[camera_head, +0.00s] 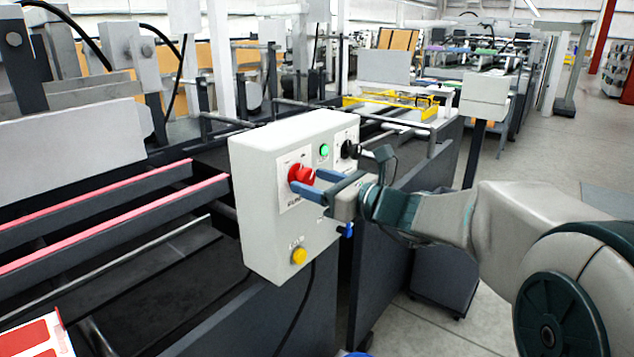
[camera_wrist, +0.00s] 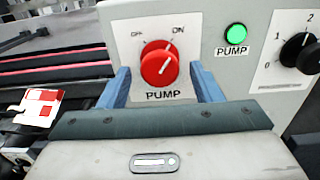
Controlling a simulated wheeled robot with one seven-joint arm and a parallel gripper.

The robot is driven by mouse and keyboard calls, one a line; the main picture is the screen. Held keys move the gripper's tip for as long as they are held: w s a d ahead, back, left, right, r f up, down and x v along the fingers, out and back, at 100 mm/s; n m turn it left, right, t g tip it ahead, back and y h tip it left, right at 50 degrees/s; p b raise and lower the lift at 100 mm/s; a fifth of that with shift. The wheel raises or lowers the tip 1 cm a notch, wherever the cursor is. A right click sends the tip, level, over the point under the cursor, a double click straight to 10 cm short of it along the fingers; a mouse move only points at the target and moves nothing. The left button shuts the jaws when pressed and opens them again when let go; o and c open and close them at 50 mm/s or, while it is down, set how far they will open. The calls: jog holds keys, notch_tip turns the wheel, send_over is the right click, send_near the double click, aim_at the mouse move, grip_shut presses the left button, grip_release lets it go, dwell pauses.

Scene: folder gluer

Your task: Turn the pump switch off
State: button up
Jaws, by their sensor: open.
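The pump switch is a red rotary knob (camera_wrist: 159,64) on a white plate marked OFF at upper left, ON at upper right and PUMP below. Its pale pointer line aims up and right, toward ON. In the head view the red knob (camera_head: 301,174) is on the front of the grey control box (camera_head: 262,228). My gripper (camera_head: 308,183) is open, its blue fingers pointing at the box. In the wrist view the fingers (camera_wrist: 164,84) stand apart at the left and right of the knob, with gaps on both sides. Whether the tips touch the plate cannot be told.
A lit green PUMP lamp (camera_wrist: 236,37) is right of the switch. A black selector knob (camera_wrist: 300,52) with numbers is further right. A yellow button (camera_head: 299,256) is low on the box. Machine rails with red strips (camera_head: 120,185) lie left; open floor (camera_head: 520,160) is at right.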

jog(key=c, duration=1)
jog(key=shift+f+n+b, duration=0.15)
jog(key=shift+n+b, duration=0.15)
jog(key=shift+b, duration=0.2)
jog(key=n+b, duration=0.1)
jog(key=b, duration=0.2)
jog(key=shift+f+n, duration=0.15)
jog(key=shift+n, duration=0.15)
jog(key=n+b, duration=0.4)
jog(key=b, duration=0.2)
jog(key=shift+f, duration=0.1)
jog(key=n+b, duration=0.4)
jog(key=b, duration=0.1)
jog(key=shift+w+n+b, duration=0.1)
jog(key=shift+n+b, duration=0.3)
jog(key=n+b, duration=0.2)
jog(key=b, duration=0.1)
jog(key=shift+r+n, duration=0.35)
jog(key=shift+n, duration=0.05)
